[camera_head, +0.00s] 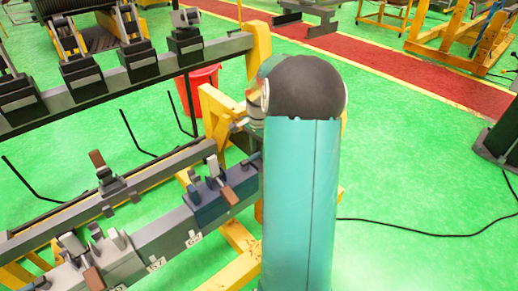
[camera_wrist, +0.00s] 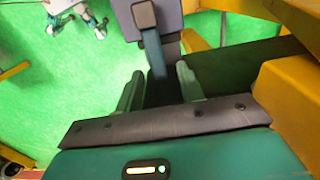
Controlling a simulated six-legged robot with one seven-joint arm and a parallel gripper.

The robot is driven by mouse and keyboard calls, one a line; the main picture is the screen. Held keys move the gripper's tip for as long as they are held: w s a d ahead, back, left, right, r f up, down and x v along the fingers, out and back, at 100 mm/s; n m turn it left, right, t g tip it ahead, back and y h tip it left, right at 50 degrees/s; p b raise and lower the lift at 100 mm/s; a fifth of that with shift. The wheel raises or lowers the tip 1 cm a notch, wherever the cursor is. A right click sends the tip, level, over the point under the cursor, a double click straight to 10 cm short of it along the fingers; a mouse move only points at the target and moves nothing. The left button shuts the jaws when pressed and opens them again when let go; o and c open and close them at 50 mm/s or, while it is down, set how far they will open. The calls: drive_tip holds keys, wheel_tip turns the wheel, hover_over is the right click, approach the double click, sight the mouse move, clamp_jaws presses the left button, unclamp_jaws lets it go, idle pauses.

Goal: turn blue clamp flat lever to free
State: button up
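The blue clamp (camera_head: 208,203) sits on the near grey rail in the head view, just left of my arm. It has a brown-ended lever (camera_head: 229,195), a grey upright piece and a small blue bar beside my arm. In the wrist view, a flat blue-grey lever (camera_wrist: 156,58) with a squarish grey-brown end (camera_wrist: 143,14) reaches down between my finger tips. My gripper (camera_wrist: 159,83) is open, with its two green fingers apart. The lever lies nearer the right finger; I cannot tell whether they touch.
More clamps stand along the near rail (camera_head: 160,232) and the rear rail (camera_head: 150,70). A yellow stand (camera_head: 222,112) is beside my arm, with a red bucket (camera_head: 199,88) behind. Yellow frame parts (camera_wrist: 290,95) crowd the right of the wrist view.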

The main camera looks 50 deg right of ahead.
drive_tip(key=shift+f, duration=0.1)
clamp_jaws()
